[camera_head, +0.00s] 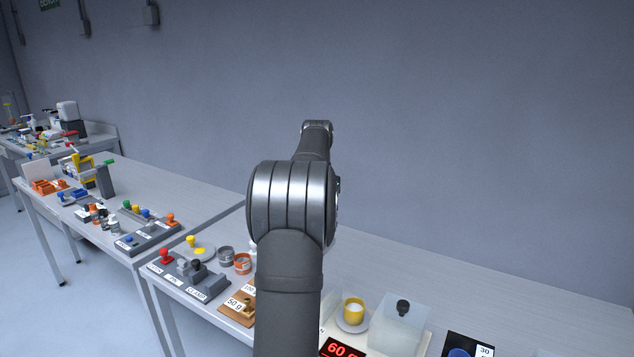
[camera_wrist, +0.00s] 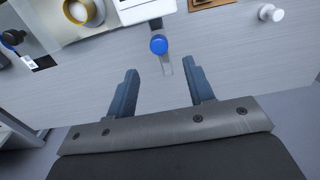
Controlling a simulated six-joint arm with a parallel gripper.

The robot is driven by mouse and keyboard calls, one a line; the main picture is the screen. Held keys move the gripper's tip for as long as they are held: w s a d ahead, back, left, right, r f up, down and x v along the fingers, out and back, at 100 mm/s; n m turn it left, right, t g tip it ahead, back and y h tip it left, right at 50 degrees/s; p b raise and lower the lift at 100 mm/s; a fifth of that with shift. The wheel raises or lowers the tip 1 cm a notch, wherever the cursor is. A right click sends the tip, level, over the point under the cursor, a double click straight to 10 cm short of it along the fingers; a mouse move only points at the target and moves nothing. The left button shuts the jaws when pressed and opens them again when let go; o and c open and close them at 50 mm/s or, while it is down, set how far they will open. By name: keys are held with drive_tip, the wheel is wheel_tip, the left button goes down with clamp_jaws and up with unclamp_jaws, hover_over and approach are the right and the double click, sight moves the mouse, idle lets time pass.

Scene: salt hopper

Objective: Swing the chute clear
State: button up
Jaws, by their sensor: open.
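No chute can be told for certain. In the wrist view a blue round knob (camera_wrist: 158,44) stands by a thin grey strip, just beyond my gripper (camera_wrist: 162,68). The gripper is open, its two fingers apart with nothing between them but bare table below. The knob appears slightly beyond the fingertips; touch cannot be seen. What the strip joins is unclear. In the head view my arm hides the gripper and the knob. A yellow cup with white contents (camera_head: 353,311) sits on a dish beside a red display (camera_head: 343,348) reading about 60 g; the cup also shows in the wrist view (camera_wrist: 84,12).
A translucent box (camera_head: 400,325) with a black knob stands right of the cup. A dark plate (camera_head: 470,345) lies further right. A brown board (camera_head: 237,308) with weights and a grey block with knobs (camera_head: 190,277) lie left. The table's back right is bare.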

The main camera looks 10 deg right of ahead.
wheel_tip(320, 180, up, 10)
idle(0.3)
drive_tip(key=shift+f, duration=0.1)
wheel_tip(320, 180, down, 17)
drive_tip(key=shift+f, duration=0.2)
idle(0.6)
drive_tip(key=shift+f, duration=0.2)
drive_tip(key=shift+s+d+r+m, duration=0.25)
drive_tip(key=shift+s+d+m, duration=0.15)
drive_tip(key=shift+m, duration=0.4)
idle(1.6)
